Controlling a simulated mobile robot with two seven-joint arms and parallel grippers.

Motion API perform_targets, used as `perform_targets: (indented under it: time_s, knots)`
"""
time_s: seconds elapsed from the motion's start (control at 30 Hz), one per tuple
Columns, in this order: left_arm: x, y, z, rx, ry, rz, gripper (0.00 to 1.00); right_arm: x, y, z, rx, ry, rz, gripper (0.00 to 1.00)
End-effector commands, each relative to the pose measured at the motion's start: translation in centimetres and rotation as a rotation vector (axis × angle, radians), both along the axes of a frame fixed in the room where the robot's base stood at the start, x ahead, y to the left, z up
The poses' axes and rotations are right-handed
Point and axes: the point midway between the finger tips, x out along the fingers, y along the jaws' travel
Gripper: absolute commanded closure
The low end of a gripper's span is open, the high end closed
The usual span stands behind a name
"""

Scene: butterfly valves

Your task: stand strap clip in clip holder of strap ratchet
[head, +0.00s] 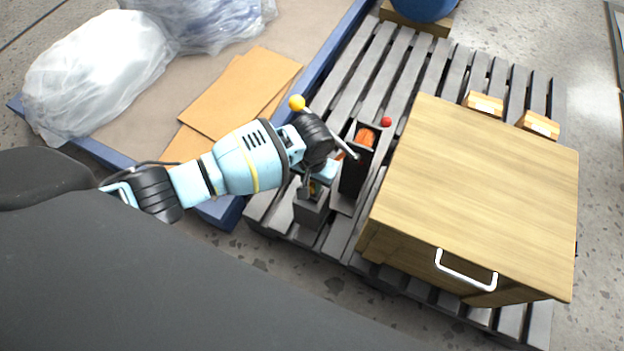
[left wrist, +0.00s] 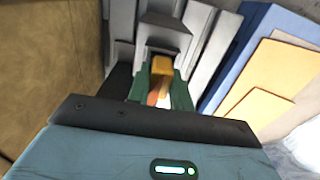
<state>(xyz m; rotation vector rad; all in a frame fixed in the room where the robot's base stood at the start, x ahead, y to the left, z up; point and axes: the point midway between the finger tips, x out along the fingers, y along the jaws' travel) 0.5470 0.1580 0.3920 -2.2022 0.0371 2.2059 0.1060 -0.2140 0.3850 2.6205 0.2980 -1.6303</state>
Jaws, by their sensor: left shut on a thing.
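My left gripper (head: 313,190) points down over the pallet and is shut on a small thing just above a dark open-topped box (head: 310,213). In the left wrist view, the gripper (left wrist: 161,90) has dark green fingers around a yellow-brown piece (left wrist: 162,67), which seems to be the strap clip, with orange and white below it. A tall dark holder with an orange part (head: 366,137), perhaps the strap ratchet, stands just right of the gripper. My gripper and wrist partly hide the box, and the clip's lower end cannot be made out. My right gripper is not in view.
A wooden cabinet (head: 480,190) with a white handle stands close on the right of the grey slatted pallet (head: 345,95). A yellow ball (head: 297,103) and a red ball (head: 386,122) show near my wrist. Cardboard sheets (head: 235,95) and wrapped bags (head: 95,65) lie left.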

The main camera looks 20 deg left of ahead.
Motion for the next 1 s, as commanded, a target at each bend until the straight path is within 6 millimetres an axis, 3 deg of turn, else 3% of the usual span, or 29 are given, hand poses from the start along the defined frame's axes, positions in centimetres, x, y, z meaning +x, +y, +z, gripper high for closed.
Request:
perform_targets:
  time_s: [0.03, 0.2, 0.57, 1.0]
  knots:
    - [0.0, 0.0, 0.0, -0.001, -0.001, 0.000, 0.76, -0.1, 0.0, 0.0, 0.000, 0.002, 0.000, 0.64]
    - [0.0, 0.0, 0.0, -0.001, -0.001, 0.000, 0.54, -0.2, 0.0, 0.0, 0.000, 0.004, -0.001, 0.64]
    - [0.0, 0.0, 0.6, 0.000, -0.001, 0.000, 0.53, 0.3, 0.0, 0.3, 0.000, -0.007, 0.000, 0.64]
    - [0.1, 0.0, 7.0, -0.001, -0.003, 0.000, 0.53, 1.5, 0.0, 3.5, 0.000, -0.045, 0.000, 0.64]
